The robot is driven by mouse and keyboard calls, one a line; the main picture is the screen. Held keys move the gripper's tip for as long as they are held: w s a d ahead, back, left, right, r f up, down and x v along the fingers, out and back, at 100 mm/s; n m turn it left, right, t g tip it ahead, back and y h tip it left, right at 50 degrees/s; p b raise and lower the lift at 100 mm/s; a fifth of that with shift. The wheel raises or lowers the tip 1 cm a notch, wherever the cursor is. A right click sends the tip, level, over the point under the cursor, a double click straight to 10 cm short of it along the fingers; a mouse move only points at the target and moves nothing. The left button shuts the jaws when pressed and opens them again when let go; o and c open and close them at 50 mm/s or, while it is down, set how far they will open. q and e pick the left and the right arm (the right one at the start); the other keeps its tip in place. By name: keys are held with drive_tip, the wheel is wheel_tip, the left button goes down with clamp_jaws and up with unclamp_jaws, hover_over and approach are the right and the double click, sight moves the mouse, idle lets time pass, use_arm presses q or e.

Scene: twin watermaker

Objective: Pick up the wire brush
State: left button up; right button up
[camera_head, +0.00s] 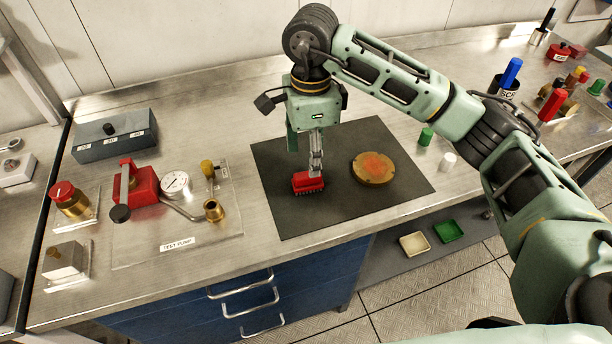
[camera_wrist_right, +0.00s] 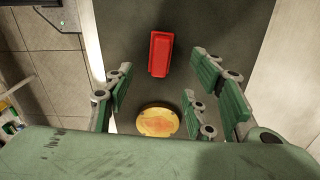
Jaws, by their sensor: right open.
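The wire brush (camera_head: 308,183) is a red block with bristles along its lower edge, on the dark mat (camera_head: 410,185) left of a round disc. It also shows in the right wrist view as a red block (camera_wrist_right: 161,54), beyond the fingers near the top. My right gripper (camera_head: 316,170) points down just above and behind the brush in the head view. In the right wrist view its green-padded fingers (camera_wrist_right: 160,88) are spread with nothing between them. Whether a finger touches the brush cannot be told. My left gripper is not in view.
A round brown disc with an orange patch (camera_head: 374,167) lies on the mat right of the brush. A test pump board (camera_head: 200,240) stands to the left. Green (camera_head: 426,136) and white (camera_head: 448,160) small cylinders stand right of the mat. The bench's front edge is close.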

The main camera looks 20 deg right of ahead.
sight(307, 174)
drive_tip(key=f+p, duration=0.1)
drive_tip(key=f, duration=0.2)
drive_tip(key=f+p, duration=0.1)
drive_tip(key=f, duration=0.2)
drive_tip(key=shift+a+f+p, duration=0.2)
drive_tip(key=shift+f+p, duration=0.05)
drive_tip(key=shift+p, duration=0.05)
drive_tip(key=shift+f, duration=0.45)
clamp_jaws()
